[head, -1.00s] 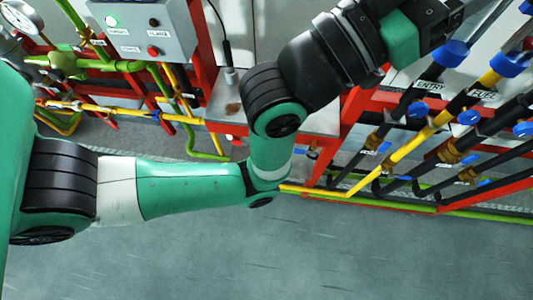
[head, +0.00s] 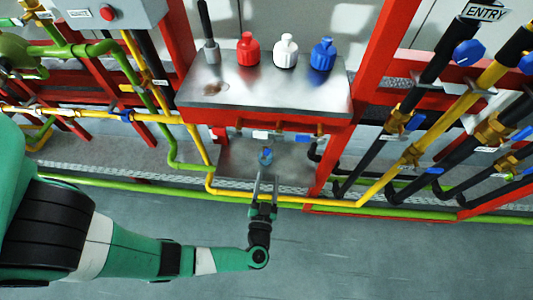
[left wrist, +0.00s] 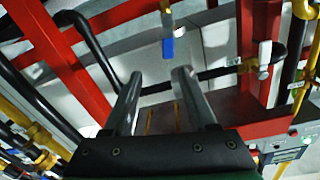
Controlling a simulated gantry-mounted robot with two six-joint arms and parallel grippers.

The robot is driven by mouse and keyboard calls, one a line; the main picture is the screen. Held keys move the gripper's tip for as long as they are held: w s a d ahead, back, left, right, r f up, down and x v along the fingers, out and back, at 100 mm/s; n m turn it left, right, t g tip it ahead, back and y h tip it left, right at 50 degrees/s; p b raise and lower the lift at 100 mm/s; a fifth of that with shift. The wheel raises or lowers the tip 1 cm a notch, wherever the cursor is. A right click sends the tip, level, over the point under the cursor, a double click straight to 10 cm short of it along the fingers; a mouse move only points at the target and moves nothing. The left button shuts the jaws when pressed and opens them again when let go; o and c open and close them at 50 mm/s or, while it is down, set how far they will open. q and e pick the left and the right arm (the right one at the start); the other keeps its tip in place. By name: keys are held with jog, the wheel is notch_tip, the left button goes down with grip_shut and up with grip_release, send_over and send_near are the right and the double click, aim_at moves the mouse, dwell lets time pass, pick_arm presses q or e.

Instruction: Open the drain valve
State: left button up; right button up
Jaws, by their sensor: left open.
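My left gripper (head: 265,179) is open and empty, pointing at the space under the metal shelf. A small blue part (head: 265,156) shows just beyond its fingertips in the head view; I cannot tell exactly what it is. In the left wrist view the fingers (left wrist: 157,78) stand apart, and a blue handle (left wrist: 168,48) hangs from a brass fitting beyond them, apart from them. A white handle (left wrist: 264,55) hangs to its right. No readable label marks the drain valve, so I cannot tell which it is. My right gripper is not in view.
A metal shelf (head: 300,92) on a red frame carries red (head: 248,50), white (head: 285,52) and blue (head: 322,54) bottles. A yellow pipe (head: 300,202) runs low near my gripper. Black pipes with blue-handled valves stand at right. The grey floor in front is clear.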

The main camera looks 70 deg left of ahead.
aim_at(266, 154)
pick_arm(q)
jog(key=shift+g, duration=0.4)
jog(key=b+x, duration=0.1)
jog(key=x, duration=0.2)
jog(key=b+x, duration=0.2)
jog(key=x, duration=0.2)
jog(key=s+f+b+x, duration=0.1)
jog(key=x, duration=0.2)
jog(key=shift+a, duration=0.7)
jog(key=shift+w+a+r+b, duration=0.1)
jog(key=shift+w+a+b, duration=0.15)
jog(key=shift+a+b, duration=0.05)
grip_shut()
